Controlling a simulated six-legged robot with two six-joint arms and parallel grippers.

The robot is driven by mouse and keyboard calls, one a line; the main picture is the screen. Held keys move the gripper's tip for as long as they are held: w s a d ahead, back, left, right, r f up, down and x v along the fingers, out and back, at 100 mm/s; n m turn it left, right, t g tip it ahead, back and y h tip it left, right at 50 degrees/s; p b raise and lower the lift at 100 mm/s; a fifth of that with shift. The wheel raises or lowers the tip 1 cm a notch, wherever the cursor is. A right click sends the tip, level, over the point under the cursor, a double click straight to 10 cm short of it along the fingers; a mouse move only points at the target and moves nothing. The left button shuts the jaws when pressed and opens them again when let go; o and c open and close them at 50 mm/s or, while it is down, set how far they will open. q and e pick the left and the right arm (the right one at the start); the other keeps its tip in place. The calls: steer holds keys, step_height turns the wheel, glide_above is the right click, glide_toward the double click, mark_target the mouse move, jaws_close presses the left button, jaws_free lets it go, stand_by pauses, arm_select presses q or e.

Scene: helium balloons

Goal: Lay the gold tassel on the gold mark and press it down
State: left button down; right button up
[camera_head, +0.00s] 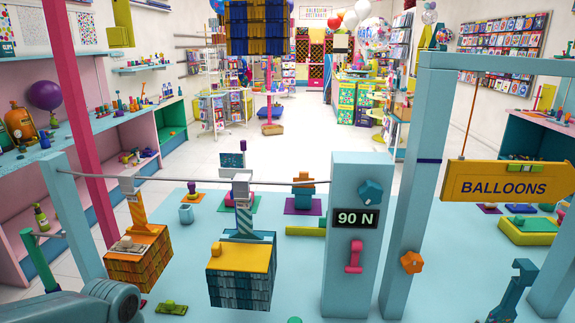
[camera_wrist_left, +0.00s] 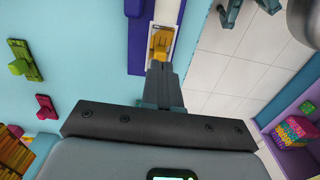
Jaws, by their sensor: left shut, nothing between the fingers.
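In the left wrist view a gold piece (camera_wrist_left: 161,42) lies in a pale-rimmed strip on a dark blue and purple panel. I cannot tell tassel from mark there, since my fingers cover its near end. My left gripper (camera_wrist_left: 163,66) is shut and empty, its tips over or against that near end; contact is unclear. In the head view only my left arm (camera_head: 85,303) shows, at the lower left. My right gripper (camera_head: 514,284) is at the lower right, with nothing seen in it. It also shows in the left wrist view (camera_wrist_left: 238,10), its prongs apart.
A thin line crosses above the blue table (camera_head: 300,280). A "90 N" post (camera_head: 355,270) and a "BALLOONS" sign (camera_head: 512,185) stand to the right. Shelves (camera_head: 95,130) line the left. Pale floor (camera_wrist_left: 235,80) borders the table.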

arm_select(q)
steer(key=shift+r, duration=0.55)
step_height(320, 180, up, 4)
steer(key=p, duration=0.3)
